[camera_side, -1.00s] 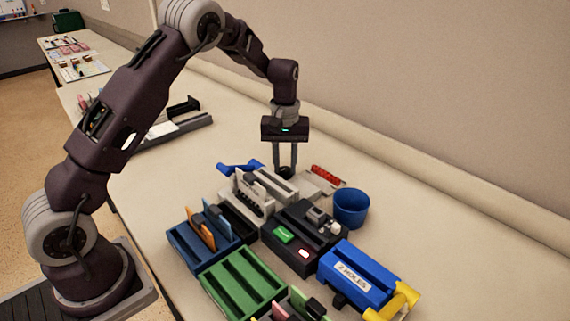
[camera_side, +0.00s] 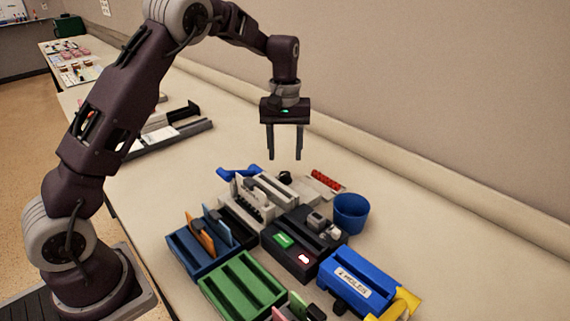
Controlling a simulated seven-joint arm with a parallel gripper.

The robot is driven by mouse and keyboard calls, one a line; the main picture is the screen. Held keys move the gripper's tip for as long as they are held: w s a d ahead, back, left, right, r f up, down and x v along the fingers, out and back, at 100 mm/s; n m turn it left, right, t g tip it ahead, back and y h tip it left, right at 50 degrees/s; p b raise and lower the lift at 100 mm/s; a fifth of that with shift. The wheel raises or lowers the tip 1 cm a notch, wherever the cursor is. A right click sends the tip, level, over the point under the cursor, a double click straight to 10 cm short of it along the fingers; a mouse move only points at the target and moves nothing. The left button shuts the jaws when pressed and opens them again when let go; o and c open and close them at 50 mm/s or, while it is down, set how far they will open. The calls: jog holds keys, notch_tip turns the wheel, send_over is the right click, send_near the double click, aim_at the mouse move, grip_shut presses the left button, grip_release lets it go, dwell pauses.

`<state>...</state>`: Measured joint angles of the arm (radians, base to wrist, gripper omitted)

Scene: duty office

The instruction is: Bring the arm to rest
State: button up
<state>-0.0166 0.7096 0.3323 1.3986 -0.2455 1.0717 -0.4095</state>
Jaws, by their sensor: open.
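My gripper (camera_side: 285,156) hangs pointing down above the table, behind the group of desk devices. Its two fingers are spread apart with nothing between them. The fingertips are in the air, above a grey-white device (camera_side: 262,197) with a blue handle (camera_side: 240,172). My arm reaches from its base at the lower left up and over to the gripper.
Below and in front stand a black box (camera_side: 300,262) with green and red buttons, a blue punch (camera_side: 352,278) with a yellow part, a blue cup (camera_side: 350,213), a green tray (camera_side: 243,287) and a blue tray (camera_side: 192,255) with cards. The table's right side is clear.

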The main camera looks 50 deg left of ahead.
jog(key=shift+r, duration=0.6)
jog(key=shift+s+r, duration=0.15)
jog(key=shift+r, duration=0.1)
jog(key=s+d+r+m+t, duration=0.2)
jog(key=s+d+r, duration=0.1)
jog(key=s+r, duration=0.45)
jog(key=s+d+r+m+t, duration=0.1)
jog(key=s+d+r+m, duration=0.25)
jog(key=s+r, duration=0.4)
jog(key=s+d+f+m+t, duration=0.1)
jog(key=s+f+m, duration=0.1)
jog(key=s, duration=0.6)
jog(key=s+d+f+m+t, duration=0.1)
jog(key=s+d, duration=0.1)
jog(key=s, duration=0.7)
jog(key=shift+f+m+t, duration=0.3)
jog(key=shift+f+m, duration=0.05)
jog(key=shift+o, duration=0.3)
